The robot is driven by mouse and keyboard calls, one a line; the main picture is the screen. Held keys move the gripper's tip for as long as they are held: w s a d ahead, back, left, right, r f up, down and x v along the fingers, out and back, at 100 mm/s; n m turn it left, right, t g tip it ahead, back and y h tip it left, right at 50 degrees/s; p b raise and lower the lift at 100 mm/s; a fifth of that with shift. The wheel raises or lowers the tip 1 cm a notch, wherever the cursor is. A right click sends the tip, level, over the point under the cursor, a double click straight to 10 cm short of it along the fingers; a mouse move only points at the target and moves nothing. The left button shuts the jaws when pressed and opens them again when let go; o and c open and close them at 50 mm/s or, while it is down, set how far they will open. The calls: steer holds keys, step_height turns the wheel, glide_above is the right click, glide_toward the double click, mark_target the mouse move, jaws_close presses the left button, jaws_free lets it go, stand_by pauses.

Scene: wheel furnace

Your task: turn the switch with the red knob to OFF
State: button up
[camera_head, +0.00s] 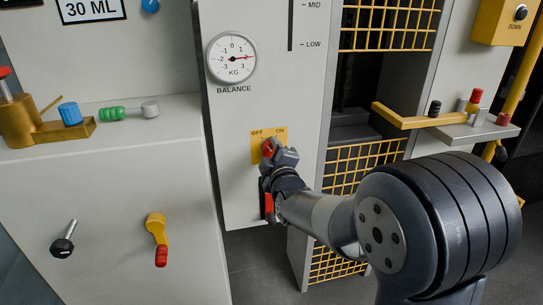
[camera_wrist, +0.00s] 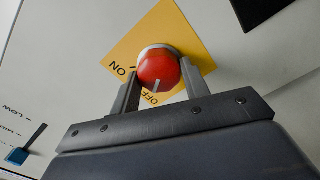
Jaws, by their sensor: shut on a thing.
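The red knob (camera_head: 267,148) sits on a yellow plate (camera_head: 256,137) low on the grey panel, with OFF printed at left and ON at right. My gripper (camera_head: 273,151) is at the knob and partly covers it in the head view. In the wrist view the red knob (camera_wrist: 158,68) is between the two fingers of my gripper (camera_wrist: 159,78), one on each side. The knob's white mark points down in that view, close to the OFF lettering on the yellow plate (camera_wrist: 190,40). ON is to the left there.
A round balance gauge (camera_head: 231,57) is above the switch. A red handle (camera_head: 268,204) shows just below, partly behind my gripper. Yellow mesh (camera_head: 365,165) stands to the right. At left, a grey cabinet (camera_head: 120,190) carries a yellow lever (camera_head: 157,230) and a black-tipped lever (camera_head: 63,243).

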steer(key=shift+n, duration=0.4)
steer(key=o, duration=1)
steer(key=p+v, duration=0.1)
steer(key=v, duration=0.9)
steer(key=shift+s, duration=0.4)
steer(key=shift+w, duration=0.1)
steer(key=b+x, duration=0.1)
steer(key=x, duration=0.9)
steer(key=shift+w, duration=0.35)
steer(key=shift+s, duration=0.1)
